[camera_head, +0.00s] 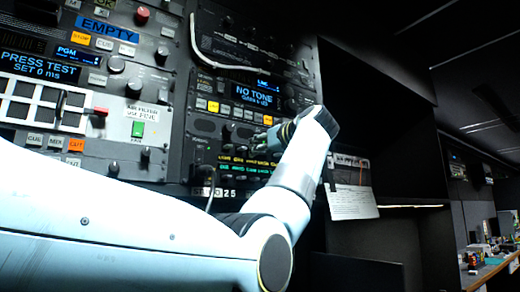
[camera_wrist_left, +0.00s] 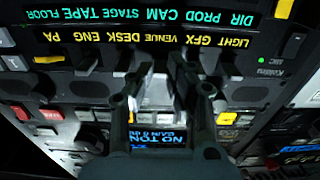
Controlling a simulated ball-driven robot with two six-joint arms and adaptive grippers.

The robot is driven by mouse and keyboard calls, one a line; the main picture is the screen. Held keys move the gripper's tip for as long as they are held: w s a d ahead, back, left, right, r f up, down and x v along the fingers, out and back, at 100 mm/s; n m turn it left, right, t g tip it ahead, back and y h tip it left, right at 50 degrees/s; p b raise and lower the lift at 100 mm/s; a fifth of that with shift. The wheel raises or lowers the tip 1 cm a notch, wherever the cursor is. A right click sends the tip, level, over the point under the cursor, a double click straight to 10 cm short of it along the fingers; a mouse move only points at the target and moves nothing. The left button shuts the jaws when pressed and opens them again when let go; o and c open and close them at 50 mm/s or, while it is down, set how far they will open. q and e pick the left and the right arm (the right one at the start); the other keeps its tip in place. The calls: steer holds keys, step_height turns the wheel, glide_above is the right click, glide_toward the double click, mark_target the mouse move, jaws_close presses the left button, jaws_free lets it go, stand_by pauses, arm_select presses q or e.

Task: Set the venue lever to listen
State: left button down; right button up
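The intercom panel (camera_head: 235,150) is in the head view, below the NO TONE screen. My left gripper (camera_head: 280,134) is in front of its right part, and the arm hides part of it. In the left wrist view the panel is upside down, with a green label row above a yellow one. The VENUE label (camera_wrist_left: 161,42) is in the yellow row, between GFX and DESK. My left gripper (camera_wrist_left: 160,68) is open, its two dark fingers apart just below that label. The venue lever is hard to make out between them; its position and any contact are unclear. My right gripper is not in view.
Other small levers stand close on both sides along the row. The NO TONE screen (camera_head: 255,94) and lit buttons are above. A white cable (camera_head: 209,53) hangs across the rack. A paper sheet (camera_head: 352,202) is to the right, beside a dark open bay.

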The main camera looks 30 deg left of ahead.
arm_select(q)
steer(key=r+g+h+p, duration=0.1)
steer(key=h+p, duration=0.1)
steer(key=p, duration=0.2)
steer(key=r+h+p, duration=0.1)
steer(key=h+p, duration=0.1)
steer(key=p, duration=0.2)
steer(key=shift+w+a+g+h+p, duration=0.1)
steer(key=shift+a+g+h+p, duration=0.1)
steer(key=shift+g+h+p, duration=0.15)
steer(key=c, duration=1.6)
jaws_free()
steer(key=v, duration=1.2)
steer(key=shift+w, duration=0.1)
